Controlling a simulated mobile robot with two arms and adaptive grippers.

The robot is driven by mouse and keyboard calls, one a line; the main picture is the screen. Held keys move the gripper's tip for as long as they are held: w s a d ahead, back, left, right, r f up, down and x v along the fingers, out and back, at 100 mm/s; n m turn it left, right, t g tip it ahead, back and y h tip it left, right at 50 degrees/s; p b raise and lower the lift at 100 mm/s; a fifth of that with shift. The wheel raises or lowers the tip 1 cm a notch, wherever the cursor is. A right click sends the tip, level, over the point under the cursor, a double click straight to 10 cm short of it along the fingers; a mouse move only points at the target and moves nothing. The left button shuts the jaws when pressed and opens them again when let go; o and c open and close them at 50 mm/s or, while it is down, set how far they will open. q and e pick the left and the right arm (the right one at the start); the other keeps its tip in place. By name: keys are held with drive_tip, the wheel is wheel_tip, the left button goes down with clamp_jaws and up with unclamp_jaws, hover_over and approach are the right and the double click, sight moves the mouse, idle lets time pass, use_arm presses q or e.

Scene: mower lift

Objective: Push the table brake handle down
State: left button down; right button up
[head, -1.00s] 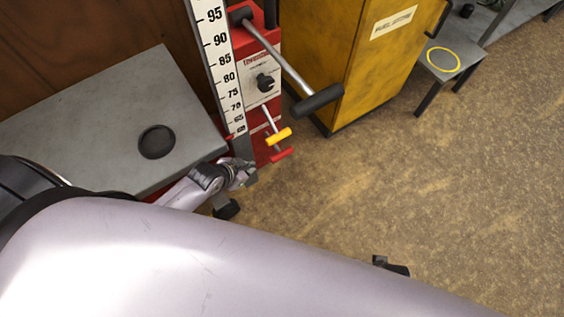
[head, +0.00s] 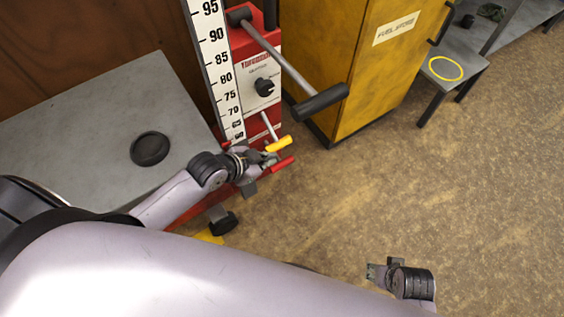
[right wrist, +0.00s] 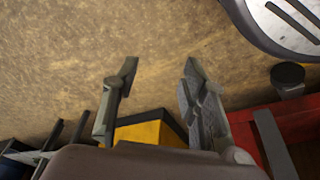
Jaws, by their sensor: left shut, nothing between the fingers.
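The red lift column (head: 262,75) carries two small handles low on its front. One has a yellow grip (head: 278,145), the other a red grip (head: 281,165) just below it. No readable label shows which is the table brake handle. My left gripper (head: 266,160) is shut and empty, right beside these grips and overlapping the red handle's inner end. I cannot tell whether it touches. My right gripper (head: 372,272) is out over the floor at the lower right, away from the handles. In the right wrist view its fingers (right wrist: 158,72) are apart with nothing between them.
A long lever with a black grip (head: 320,101) juts out above the small handles. The grey lift table (head: 100,110) with a black disc (head: 150,148) lies left. A yellow cabinet (head: 350,70) stands behind. A grey bench (head: 455,72) is at the upper right. The floor right is clear.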

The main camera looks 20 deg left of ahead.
use_arm(q)
drive_tip(key=b, duration=0.3)
approach(291, 162)
drive_tip(key=w+d+r, duration=0.1)
drive_tip(key=w+d, duration=0.1)
drive_tip(key=f, duration=0.2)
drive_tip(key=w+b, duration=0.1)
drive_tip(key=shift+a+f, duration=0.25)
drive_tip(key=shift+f, duration=0.6)
drive_tip(key=shift+a, duration=0.1)
use_arm(e)
drive_tip(key=w+v, duration=0.1)
drive_tip(key=v, duration=1.1)
drive_tip(key=shift+w+r+t, duration=0.2)
drive_tip(key=shift+w+t, duration=0.1)
drive_tip(key=shift+t, duration=0.1)
use_arm(q)
drive_tip(key=shift+f, duration=0.1)
use_arm(e)
drive_tip(key=shift+d, duration=0.1)
